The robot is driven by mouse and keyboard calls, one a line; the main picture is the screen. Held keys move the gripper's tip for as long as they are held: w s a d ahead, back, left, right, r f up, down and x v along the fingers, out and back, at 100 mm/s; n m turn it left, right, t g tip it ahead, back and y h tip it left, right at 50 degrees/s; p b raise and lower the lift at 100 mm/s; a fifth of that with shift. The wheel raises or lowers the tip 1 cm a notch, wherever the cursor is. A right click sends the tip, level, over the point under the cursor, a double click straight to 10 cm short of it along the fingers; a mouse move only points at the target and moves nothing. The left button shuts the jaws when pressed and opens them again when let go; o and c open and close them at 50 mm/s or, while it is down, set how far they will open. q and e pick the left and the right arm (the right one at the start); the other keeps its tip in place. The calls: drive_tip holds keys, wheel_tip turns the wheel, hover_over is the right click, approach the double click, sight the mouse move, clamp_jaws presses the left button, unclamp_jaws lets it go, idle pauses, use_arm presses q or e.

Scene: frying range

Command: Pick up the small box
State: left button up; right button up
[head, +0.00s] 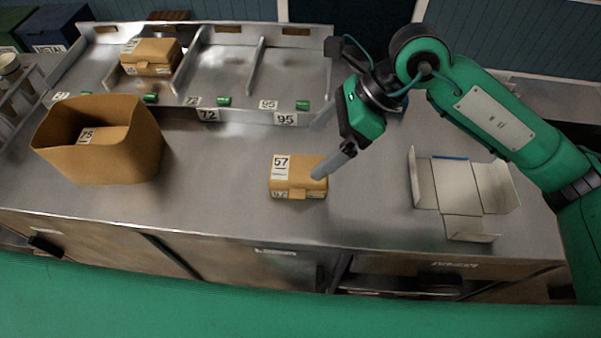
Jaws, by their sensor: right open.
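A small brown box (305,189) with a white label reading 57 sits on the metal counter, near the middle of the head view. My right gripper (325,170) comes in from the upper right. Its grey finger overlaps the box's right top edge in the picture; I cannot tell whether it touches. The gripper is open, with nothing visible held in it. A second small brown box (153,57) labelled 24 sits in a back-left bay. My left gripper is not in view.
A large open brown bag or carton (107,168) holding a box labelled 75 stands left. A flattened white open carton (457,185) lies right. Low metal dividers (255,65) and number tags line the back. The counter (215,200) is clear between the bag and the small box.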

drive_tip(key=w+d+f+t+h, duration=0.1)
drive_tip(key=w+d+f+h, duration=0.1)
drive_tip(key=w+d+h, duration=0.15)
drive_tip(key=shift+y, duration=0.45)
drive_tip(key=p+x, duration=0.1)
drive_tip(key=x, duration=0.2)
drive_tip(key=p+x, duration=0.1)
drive_tip(key=x, duration=0.3)
drive_tip(key=shift+w+d+f, duration=0.1)
drive_tip(key=shift+w+f, duration=0.05)
drive_tip(key=shift+f, duration=0.2)
drive_tip(key=p+x, duration=0.1)
drive_tip(key=x, duration=0.1)
drive_tip(key=p+x, duration=0.2)
drive_tip(key=shift+d+f, duration=0.1)
drive_tip(key=shift+f, duration=0.2)
drive_tip(key=shift+w+f, duration=0.1)
drive_tip(key=shift+f, duration=0.25)
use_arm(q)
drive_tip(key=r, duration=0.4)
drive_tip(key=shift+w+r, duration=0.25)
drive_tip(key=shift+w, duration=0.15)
use_arm(e)
drive_tip(key=shift+c, duration=0.5)
drive_tip(key=c, duration=1.1)
